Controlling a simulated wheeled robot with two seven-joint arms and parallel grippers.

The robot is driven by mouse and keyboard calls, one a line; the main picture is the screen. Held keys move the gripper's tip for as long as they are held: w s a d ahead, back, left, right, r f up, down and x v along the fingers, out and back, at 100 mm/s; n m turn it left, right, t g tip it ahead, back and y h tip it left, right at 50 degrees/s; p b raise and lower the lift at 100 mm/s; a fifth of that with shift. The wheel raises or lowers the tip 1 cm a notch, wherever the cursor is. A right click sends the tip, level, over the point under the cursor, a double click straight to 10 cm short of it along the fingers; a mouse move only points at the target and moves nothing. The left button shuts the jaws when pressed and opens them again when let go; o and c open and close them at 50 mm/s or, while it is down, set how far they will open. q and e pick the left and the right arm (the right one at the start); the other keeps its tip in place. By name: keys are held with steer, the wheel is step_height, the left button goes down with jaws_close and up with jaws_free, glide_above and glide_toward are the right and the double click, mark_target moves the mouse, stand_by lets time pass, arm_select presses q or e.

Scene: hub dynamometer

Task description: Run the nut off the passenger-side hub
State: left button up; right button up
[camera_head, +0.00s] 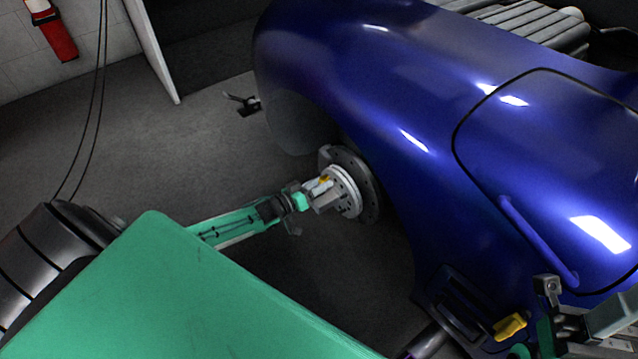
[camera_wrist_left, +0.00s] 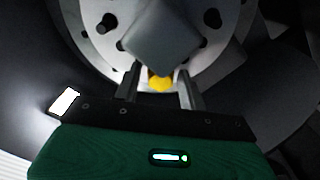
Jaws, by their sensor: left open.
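The hub (camera_head: 345,192) stands out from the blue car's wheel arch, a pale flange with holes in front of a dark disc. A grey angular block (camera_head: 320,198), which may be the nut, sits at its face with a small yellow part on top. My left gripper (camera_head: 304,198) reaches in from the left, right at this block. In the left wrist view, the open fingers (camera_wrist_left: 160,88) point at the flange (camera_wrist_left: 100,45). The yellow part (camera_wrist_left: 160,84) shows between the fingertips, below the grey block (camera_wrist_left: 165,40). Contact is unclear. The hub centre is hidden there.
The blue car body (camera_head: 400,110) rises close behind and right of the hub. A green surface (camera_head: 190,300) fills the lower left. Grey and teal parts with a yellow piece (camera_head: 510,326) are cut off at lower right, possibly my right arm. Dark floor (camera_head: 200,145) lies open left of the hub.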

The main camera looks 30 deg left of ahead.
arm_select(q)
steer(key=m, duration=1)
steer(key=shift+d, duration=0.15)
steer(key=shift+c, duration=0.2)
steer(key=shift+s+f, duration=0.1)
jaws_close()
steer(key=s+a+n+p, duration=0.2)
steer(key=s+n+p, duration=0.1)
steer(key=s+n, duration=0.1)
steer(key=shift+v, duration=0.75)
stand_by(0.5)
steer(key=shift+d, duration=0.15)
stand_by(0.3)
